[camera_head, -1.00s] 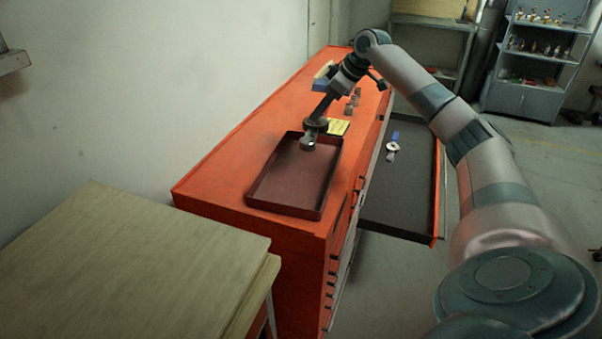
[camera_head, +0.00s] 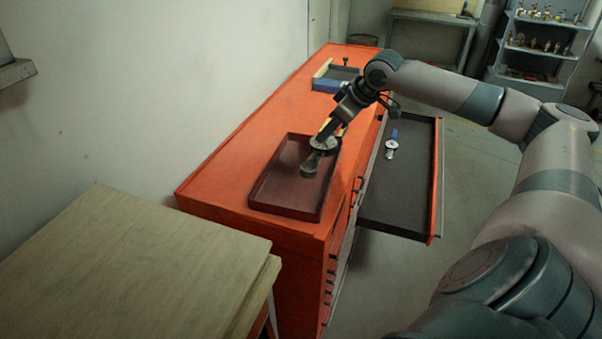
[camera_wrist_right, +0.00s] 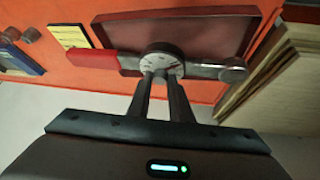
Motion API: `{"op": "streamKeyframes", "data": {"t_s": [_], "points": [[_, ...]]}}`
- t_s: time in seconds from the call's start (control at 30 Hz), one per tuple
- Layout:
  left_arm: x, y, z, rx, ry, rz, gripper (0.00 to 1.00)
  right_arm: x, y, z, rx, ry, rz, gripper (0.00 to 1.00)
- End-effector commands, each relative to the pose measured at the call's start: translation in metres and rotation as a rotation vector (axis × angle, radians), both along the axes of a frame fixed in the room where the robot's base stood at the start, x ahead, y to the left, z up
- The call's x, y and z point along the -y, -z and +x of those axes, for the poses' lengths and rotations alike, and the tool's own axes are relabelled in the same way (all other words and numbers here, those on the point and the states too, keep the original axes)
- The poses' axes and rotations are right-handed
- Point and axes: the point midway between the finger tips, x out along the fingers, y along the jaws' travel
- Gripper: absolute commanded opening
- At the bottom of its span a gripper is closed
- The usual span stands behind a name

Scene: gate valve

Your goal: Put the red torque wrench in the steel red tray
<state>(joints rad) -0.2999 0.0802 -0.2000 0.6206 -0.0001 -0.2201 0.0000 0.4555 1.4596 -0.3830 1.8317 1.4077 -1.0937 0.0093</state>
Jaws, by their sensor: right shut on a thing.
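The red torque wrench (camera_wrist_right: 92,58) has a red handle, a round white dial and a metal shaft ending in a dark round head. My right gripper (camera_wrist_right: 162,78) is shut on it at the dial. In the head view the wrench (camera_head: 311,166) hangs over the steel red tray (camera_head: 287,214), a shallow dark-red tray on the orange cabinet top; its handle is mostly hidden by my gripper (camera_head: 328,138). In the wrist view the tray (camera_wrist_right: 190,37) lies behind the wrench, and the red handle reaches past the tray's left side. Contact with the tray cannot be told. My left gripper is out of view.
The orange cabinet (camera_head: 222,178) has an open drawer (camera_head: 405,205) on its right holding a blue-handled tool with a dial (camera_head: 391,147). A blue-fronted box (camera_head: 328,86) stands farther back on the cabinet. A wooden table (camera_head: 130,265) stands at near left.

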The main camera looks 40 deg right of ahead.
Motion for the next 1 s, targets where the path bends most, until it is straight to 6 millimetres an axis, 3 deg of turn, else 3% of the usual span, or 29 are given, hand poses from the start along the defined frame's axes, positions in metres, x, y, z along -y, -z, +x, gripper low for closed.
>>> {"op": "streamKeyframes", "data": {"t_s": [0.33, 1.0], "points": [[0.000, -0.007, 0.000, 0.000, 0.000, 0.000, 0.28, -0.021, -0.002, -0.015, 0.009, -0.007, -0.009, 0.00], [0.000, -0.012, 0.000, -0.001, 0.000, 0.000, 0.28, -0.025, 0.001, -0.009, 0.011, -0.008, -0.005, 0.00]]}}
